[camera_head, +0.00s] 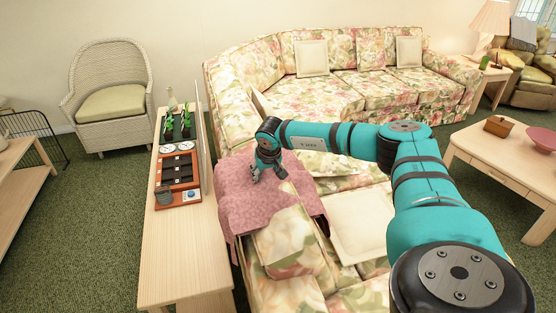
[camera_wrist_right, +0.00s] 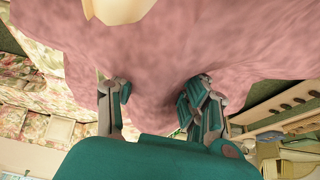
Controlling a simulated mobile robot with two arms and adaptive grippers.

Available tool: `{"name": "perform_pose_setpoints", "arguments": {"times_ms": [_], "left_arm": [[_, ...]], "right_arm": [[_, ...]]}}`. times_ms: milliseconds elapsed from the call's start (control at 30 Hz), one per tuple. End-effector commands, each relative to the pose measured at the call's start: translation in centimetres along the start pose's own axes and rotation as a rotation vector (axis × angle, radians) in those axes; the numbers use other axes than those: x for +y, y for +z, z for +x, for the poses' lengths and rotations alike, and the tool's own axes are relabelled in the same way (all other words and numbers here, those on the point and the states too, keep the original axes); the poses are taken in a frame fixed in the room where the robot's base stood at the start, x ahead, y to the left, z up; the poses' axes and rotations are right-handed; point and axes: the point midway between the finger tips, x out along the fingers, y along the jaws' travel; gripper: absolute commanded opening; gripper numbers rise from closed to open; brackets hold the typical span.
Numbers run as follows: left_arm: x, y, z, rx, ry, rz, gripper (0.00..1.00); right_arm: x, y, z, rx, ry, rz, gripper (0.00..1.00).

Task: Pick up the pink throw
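The pink throw (camera_head: 240,200) lies draped over the near left end of the floral sofa, hanging down its side. My right gripper (camera_head: 268,178) is over the throw's upper part, pointing down at it. In the right wrist view the throw (camera_wrist_right: 220,40) fills the upper middle, close in front of the fingers. The fingers of my right gripper (camera_wrist_right: 160,95) are spread apart with pink cloth showing between them. I cannot tell whether the fingertips touch the cloth. My left gripper is in neither view.
The floral sofa (camera_head: 330,95) curves along the wall with cream cushions on it. A narrow wooden table (camera_head: 180,262) stands left of the throw, carrying a tray, board and plants. A coffee table (camera_head: 500,165) is at right. Green carpet (camera_head: 90,215) is clear at left.

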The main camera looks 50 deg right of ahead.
Motion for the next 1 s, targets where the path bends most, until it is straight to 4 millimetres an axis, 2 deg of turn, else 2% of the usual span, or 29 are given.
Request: {"name": "perform_pose_setpoints", "arguments": {"times_ms": [33, 300, 767, 1000], "left_arm": [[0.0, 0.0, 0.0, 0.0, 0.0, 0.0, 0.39], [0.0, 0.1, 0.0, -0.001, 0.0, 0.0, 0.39], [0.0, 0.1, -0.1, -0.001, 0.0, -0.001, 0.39], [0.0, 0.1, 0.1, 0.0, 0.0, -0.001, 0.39]], "right_arm": [[0.0, 0.0, 0.0, 0.0, 0.0, 0.0, 0.34], [0.0, 0.0, 0.0, 0.0, 0.0, 0.0, 0.0], [0.0, -0.2, -0.2, 0.002, -0.001, 0.0, 0.0], [-0.1, -1.0, -2.2, 0.004, -0.003, 0.001, 0.0]]}}
